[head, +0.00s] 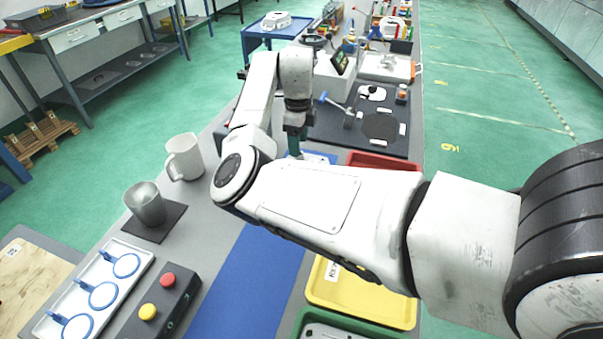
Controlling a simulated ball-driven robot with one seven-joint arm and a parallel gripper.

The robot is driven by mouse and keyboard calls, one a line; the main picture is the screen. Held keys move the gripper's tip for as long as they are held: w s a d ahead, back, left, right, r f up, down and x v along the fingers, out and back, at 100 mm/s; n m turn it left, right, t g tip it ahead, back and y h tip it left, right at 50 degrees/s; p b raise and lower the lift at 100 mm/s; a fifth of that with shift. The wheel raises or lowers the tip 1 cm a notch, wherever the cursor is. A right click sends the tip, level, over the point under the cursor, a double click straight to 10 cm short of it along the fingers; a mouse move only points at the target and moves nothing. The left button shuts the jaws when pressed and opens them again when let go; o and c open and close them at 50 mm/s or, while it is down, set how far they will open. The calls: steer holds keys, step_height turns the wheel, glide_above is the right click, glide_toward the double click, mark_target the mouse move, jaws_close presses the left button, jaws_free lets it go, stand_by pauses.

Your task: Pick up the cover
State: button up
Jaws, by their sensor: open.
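My gripper (294,146) points down beyond my forearm, at the far part of the grey bench. It is open; its fingertips are small and partly hidden by my own arm. A pale piece (318,157) in a blue tray shows just right of the fingers, mostly hidden by my arm. I cannot tell whether it is the cover. A grey metal part (325,331) lies in a green tray (362,329) at the bottom edge, cut off by the frame. I cannot tell whether that is the cover either.
A white mug (184,158) and a metal cup (146,204) stand on the left. A button box (163,305) and a white tray with blue rings (140,247) are nearer. A yellow tray (322,290) and red tray (385,160) flank my arm. A hammer (338,107) lies behind.

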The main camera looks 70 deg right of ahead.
steer(key=shift+f, duration=2)
steer(key=shift+c, duration=0.3)
jaws_close()
steer(key=shift+r, duration=0.1)
